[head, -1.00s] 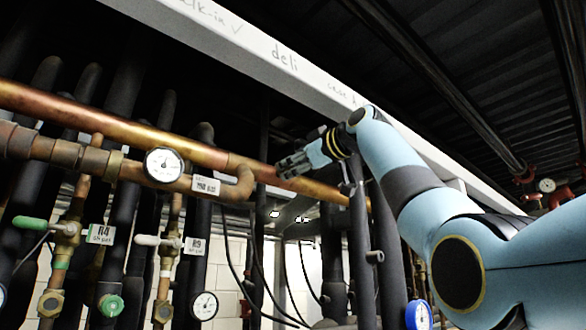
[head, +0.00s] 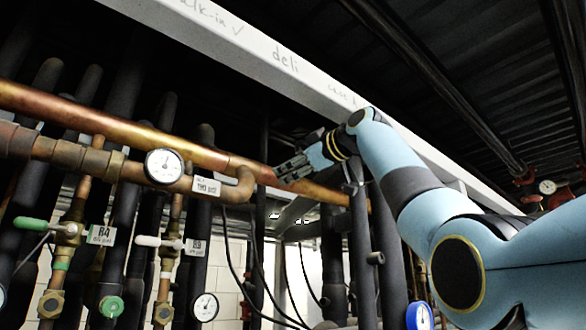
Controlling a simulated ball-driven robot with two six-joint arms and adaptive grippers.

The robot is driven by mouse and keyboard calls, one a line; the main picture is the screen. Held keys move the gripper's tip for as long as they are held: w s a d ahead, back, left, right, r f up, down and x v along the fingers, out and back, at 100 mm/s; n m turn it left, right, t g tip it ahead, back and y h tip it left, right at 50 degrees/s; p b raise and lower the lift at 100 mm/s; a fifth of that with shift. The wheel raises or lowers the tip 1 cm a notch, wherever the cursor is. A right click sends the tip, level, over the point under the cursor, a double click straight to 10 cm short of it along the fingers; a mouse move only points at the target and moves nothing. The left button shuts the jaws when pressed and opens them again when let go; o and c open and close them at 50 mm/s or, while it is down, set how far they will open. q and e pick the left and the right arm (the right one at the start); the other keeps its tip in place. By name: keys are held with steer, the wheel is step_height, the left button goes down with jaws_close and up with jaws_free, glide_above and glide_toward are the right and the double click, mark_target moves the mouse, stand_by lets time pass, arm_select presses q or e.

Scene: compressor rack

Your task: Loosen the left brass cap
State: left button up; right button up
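The left brass cap (head: 50,303) is a hex-shaped fitting low on the left copper pipe, below the green-handled valve. A second brass cap (head: 163,312) sits to its right, below the white-handled valve. My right gripper (head: 279,172) is high in the middle of the head view, in front of or beside the large copper pipe. It is well to the right of and above both caps, and touches neither. I cannot tell whether its fingers are open or shut, and I see nothing held in them. My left gripper is not in view.
The large copper pipe (head: 120,118) crosses above the valves, with a gauge (head: 163,166) below it. A green valve handle (head: 30,224), a white handle (head: 147,240) and a green cap (head: 111,306) stick out near the brass caps. Black pipes and hanging cables fill the middle.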

steer(key=shift+s, duration=0.1)
steer(key=v, duration=1.2)
